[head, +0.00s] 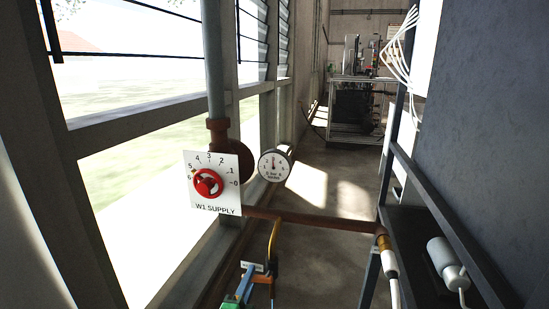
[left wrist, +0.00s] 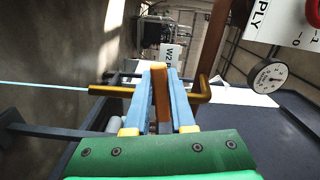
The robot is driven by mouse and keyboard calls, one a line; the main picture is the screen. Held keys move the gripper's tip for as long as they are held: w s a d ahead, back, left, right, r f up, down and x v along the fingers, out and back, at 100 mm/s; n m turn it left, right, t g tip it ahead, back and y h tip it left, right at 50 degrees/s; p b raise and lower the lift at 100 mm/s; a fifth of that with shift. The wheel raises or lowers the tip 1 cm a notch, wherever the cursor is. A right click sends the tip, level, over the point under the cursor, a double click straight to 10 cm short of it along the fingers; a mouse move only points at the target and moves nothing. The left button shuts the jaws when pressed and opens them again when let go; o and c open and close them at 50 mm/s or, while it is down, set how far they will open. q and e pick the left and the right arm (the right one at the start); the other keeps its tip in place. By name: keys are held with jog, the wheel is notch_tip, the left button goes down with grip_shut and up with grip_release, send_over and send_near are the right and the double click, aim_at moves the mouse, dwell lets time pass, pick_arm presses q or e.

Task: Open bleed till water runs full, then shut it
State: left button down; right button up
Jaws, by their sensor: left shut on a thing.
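The brass bleed pipe (head: 273,240) bends down from the brown main pipe (head: 310,220) in the head view. In the left wrist view, a thin pale-blue stream of water (left wrist: 45,86) leaves the end of the brass spout (left wrist: 108,90). My left gripper (left wrist: 161,70) has its two blue fingers closed around an orange-brown lever (left wrist: 160,88). The gripper also shows low in the head view (head: 246,284), just left of the bleed pipe. A red supply handwheel (head: 207,183) sits on the W1 SUPPLY plate (head: 228,172), its yellow pointer near 5. My right gripper is out of view.
A round pressure gauge (head: 274,165) stands right of the plate. A dark bench frame (head: 450,205) with a grey cylinder (head: 445,260) stands at right. A white hose with a brass end (head: 390,265) hangs by its leg. Open floor (head: 335,180) lies beyond.

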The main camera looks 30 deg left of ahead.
pick_arm(q)
jog(key=c, duration=1.1)
grip_release()
jog(key=shift+r+m, duration=0.55)
jog(key=shift+m, duration=0.45)
jog(key=o, duration=0.4)
jog(key=shift+f, duration=0.1)
jog(key=v, duration=0.7)
